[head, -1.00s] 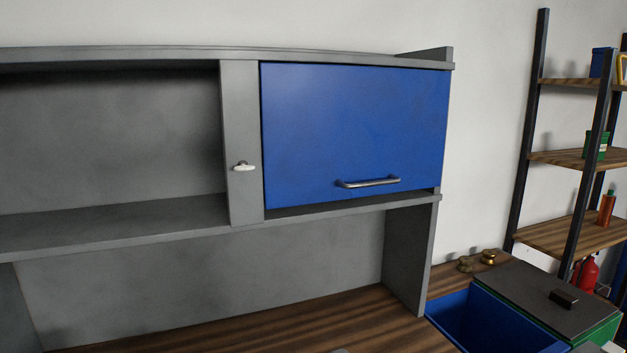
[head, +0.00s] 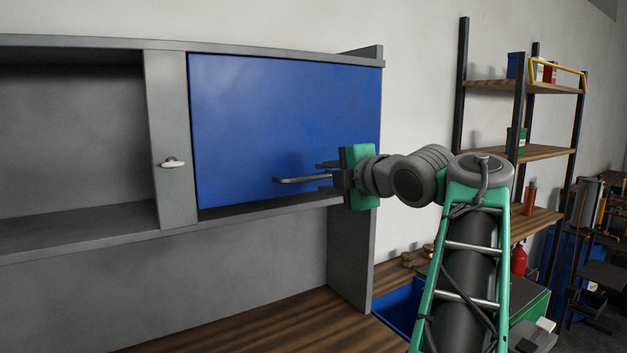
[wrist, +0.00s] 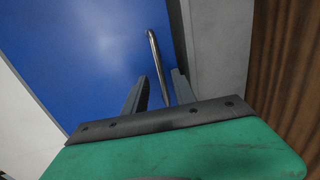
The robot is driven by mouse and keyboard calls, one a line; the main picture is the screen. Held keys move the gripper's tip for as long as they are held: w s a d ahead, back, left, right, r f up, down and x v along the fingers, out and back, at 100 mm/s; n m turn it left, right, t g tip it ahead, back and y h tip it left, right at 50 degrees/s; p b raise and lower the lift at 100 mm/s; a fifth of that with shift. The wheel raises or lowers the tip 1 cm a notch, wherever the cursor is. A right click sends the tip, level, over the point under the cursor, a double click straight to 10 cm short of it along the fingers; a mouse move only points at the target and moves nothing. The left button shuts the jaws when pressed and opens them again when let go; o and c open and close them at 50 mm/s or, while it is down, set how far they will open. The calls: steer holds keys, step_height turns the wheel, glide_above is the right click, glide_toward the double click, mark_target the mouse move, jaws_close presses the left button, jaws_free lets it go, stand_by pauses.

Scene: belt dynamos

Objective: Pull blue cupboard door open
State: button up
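The blue cupboard door (head: 280,120) is shut in the upper right of the grey hutch, and it fills the upper left of the wrist view (wrist: 85,50). Its metal bar handle (head: 296,180) runs level along the lower part of the door. My gripper (head: 326,173) is at the right end of the handle. In the wrist view the handle (wrist: 155,55) runs down between the two spread fingers of my gripper (wrist: 160,90), with a gap visible on its sides. The handle's right end is hidden behind my gripper in the head view.
A grey hutch divider (head: 171,140) with a small white knob (head: 172,162) stands left of the door. The wooden desk top (head: 255,325) below is clear. A shelf rack (head: 540,152) and a blue bin (head: 400,305) are at the right.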

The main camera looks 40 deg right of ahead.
mark_target(315, 177)
steer(key=x, duration=0.5)
steer(key=shift+w+f+p, duration=0.1)
steer(key=shift+w+p, duration=0.25)
steer(key=shift+p, duration=0.05)
jaws_close()
stand_by(0.9)
